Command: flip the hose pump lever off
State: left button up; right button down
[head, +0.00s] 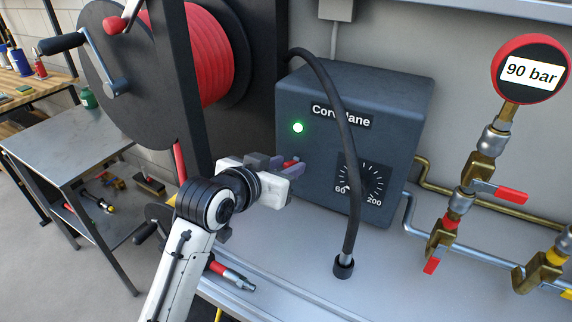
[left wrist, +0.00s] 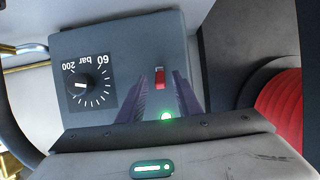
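The hose pump is a dark blue-grey box (head: 385,95) with a lit green lamp (head: 298,127) and a pressure dial (head: 362,180) on its front. The green lamp also shows lit in the left wrist view (left wrist: 166,117). My right gripper is not in view.
A black hose (head: 345,130) arches in front of the pump's face down to the bench. A hose reel with red hose (head: 205,60) stands at the left. Brass valves with red handles (head: 498,192) and a 90 bar gauge (head: 531,72) are at the right.

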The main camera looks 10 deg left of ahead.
pick_arm(q)
jog(key=shift+w+d+f, duration=0.1)
jog(key=shift+w, duration=0.1)
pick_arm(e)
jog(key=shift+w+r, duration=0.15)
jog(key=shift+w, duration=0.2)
